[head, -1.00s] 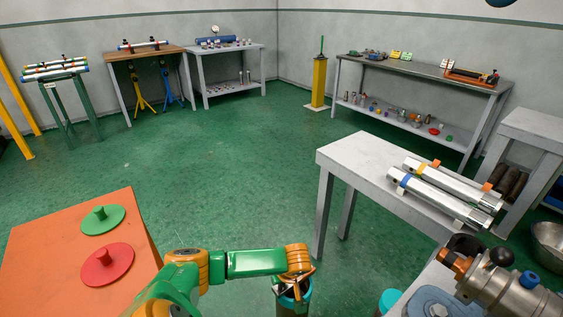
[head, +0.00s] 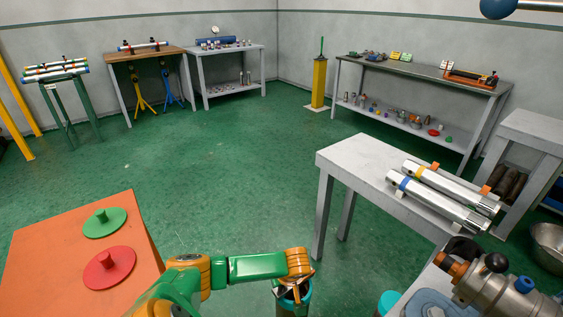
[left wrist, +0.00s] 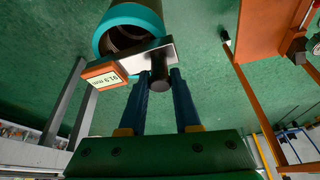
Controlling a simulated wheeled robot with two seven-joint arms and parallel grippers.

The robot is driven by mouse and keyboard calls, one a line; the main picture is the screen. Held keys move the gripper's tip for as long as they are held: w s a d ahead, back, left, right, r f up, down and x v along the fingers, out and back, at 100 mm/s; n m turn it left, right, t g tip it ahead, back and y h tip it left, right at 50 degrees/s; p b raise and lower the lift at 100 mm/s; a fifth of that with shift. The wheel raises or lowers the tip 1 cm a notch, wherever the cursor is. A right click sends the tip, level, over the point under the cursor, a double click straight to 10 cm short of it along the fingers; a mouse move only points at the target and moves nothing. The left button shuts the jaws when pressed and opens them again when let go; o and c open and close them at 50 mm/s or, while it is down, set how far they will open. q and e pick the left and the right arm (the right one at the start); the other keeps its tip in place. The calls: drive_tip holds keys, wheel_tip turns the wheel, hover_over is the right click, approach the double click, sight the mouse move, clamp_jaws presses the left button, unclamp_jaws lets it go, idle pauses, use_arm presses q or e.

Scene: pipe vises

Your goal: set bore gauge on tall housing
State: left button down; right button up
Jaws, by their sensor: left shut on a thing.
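My left gripper (left wrist: 160,80) is shut on the bore gauge (left wrist: 140,62), a grey bar with a dark round knob and an orange display block (left wrist: 104,77). The fingers are blue and grip at the knob. A tall cylindrical housing (left wrist: 132,14) with a teal rim and dark bore lies just beyond the gauge, which overlaps the rim in the left wrist view. Whether they touch is not clear. In the head view the housing (head: 293,308) is at the bottom centre, its top partly hidden by my left gripper (head: 294,290). My right gripper is not in view.
An orange table (head: 50,235) with a green lidded disc (head: 105,224) and a red one (head: 110,267) stands left of the arm. A grey table (head: 350,155) with metal cylinders is to the right. A vise-like metal device (head: 500,285) fills the lower right. Green floor between is clear.

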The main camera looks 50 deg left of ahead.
use_arm(q)
drive_tip(key=shift+r, duration=0.1)
drive_tip(key=shift+f, duration=0.4)
idle(0.5)
drive_tip(key=c, duration=0.5)
unclamp_jaws()
drive_tip(key=shift+c, duration=0.2)
wheel_tip(320, 180, up, 7)
drive_tip(key=p, duration=0.8)
drive_tip(key=shift+r, duration=0.15)
idle(0.9)
